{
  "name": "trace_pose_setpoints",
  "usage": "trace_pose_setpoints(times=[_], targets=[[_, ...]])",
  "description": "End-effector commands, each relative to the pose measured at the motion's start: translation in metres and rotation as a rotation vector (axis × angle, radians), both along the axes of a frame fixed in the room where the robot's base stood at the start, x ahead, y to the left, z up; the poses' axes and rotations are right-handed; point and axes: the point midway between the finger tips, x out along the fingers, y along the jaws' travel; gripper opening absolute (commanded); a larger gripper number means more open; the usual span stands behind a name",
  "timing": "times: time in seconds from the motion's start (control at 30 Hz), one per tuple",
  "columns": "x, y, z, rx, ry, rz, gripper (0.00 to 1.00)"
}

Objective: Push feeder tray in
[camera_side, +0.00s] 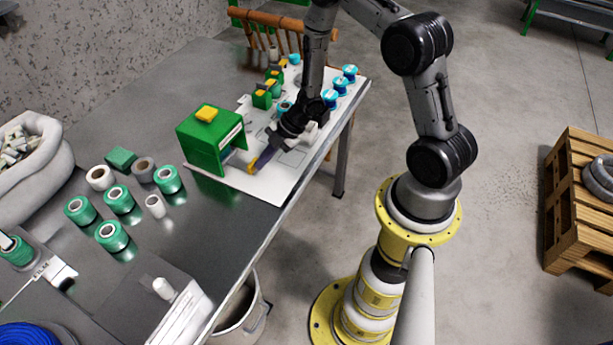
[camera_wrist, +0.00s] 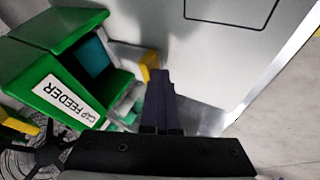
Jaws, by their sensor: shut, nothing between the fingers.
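The green cap feeder (camera_side: 208,138) stands on a white board, with a yellow block on its top and an open front. In the wrist view the feeder (camera_wrist: 60,60) is at the left with its "CAP FEEDER" label and a teal interior. A yellow tab (camera_side: 251,166), apparently the tray's handle, stands just in front of the opening; it also shows in the wrist view (camera_wrist: 149,64). My gripper (camera_side: 262,160) is shut and empty, low over the board beside the tab. Its dark fingers (camera_wrist: 160,85) lie close to the tab; whether they touch is unclear. Most of the tray is hidden.
Several green and white spools (camera_side: 118,200) stand on the metal table left of the feeder. Small green and yellow blocks (camera_side: 262,98) and blue-topped parts (camera_side: 340,86) stand behind my gripper. The board's front right (camera_side: 270,190) is clear.

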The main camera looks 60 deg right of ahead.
Motion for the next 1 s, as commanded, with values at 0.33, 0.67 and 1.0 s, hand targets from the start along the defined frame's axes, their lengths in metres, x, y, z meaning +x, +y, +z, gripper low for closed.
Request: trace_pose_setpoints(times=[0.33,0.67,1.0], targets=[[-0.032,0.000,0.001,0.002,-0.004,-0.004,0.00],[-0.069,-0.026,0.052,-0.003,-0.006,-0.004,0.00],[-0.086,-0.035,0.080,0.000,-0.003,0.009,0.00]])
